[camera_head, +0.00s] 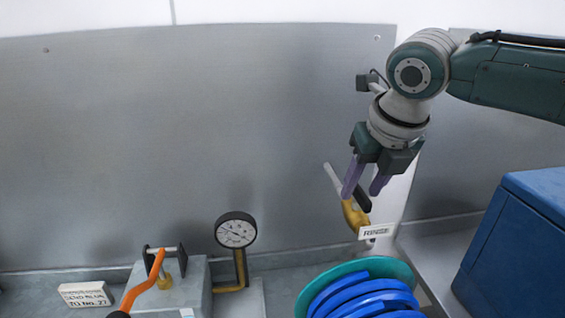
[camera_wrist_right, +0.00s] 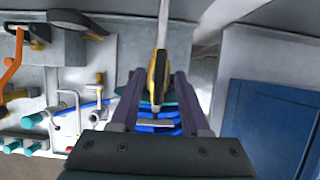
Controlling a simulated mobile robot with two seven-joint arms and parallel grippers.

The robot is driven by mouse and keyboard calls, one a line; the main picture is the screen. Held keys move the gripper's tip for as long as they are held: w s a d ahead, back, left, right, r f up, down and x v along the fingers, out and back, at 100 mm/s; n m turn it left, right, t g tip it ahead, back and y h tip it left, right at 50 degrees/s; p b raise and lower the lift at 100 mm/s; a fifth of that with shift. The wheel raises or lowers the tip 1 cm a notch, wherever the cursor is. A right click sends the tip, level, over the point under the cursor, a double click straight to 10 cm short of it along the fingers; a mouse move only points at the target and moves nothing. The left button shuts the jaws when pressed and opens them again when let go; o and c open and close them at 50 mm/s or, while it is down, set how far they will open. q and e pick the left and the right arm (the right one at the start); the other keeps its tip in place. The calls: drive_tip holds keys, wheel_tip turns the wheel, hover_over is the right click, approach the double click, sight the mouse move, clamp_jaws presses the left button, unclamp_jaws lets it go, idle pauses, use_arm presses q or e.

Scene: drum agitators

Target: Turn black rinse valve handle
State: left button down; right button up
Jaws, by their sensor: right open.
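The rinse valve (camera_head: 354,215) has a brass body on a pale pipe, with a white RINSE label (camera_head: 376,231) below it. Its black handle (camera_head: 363,197) is tilted beside the brass body, partly behind my right gripper. My right gripper (camera_head: 362,191) points down at the valve with its two purple fingers open. In the right wrist view, the brass body (camera_wrist_right: 154,82) shows between the open fingers (camera_wrist_right: 157,80), with a gap on each side. I cannot tell whether either finger touches the handle. My left gripper is not in view.
A blue hose on a teal reel (camera_head: 400,268) lies just below the valve. A blue box (camera_head: 520,245) stands at the right. A pressure gauge (camera_head: 236,230) and an orange lever (camera_head: 146,283) on a grey block are at the left. A metal panel (camera_head: 200,130) stands behind.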

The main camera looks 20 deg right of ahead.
drive_tip(key=shift+c, duration=0.3)
clamp_jaws()
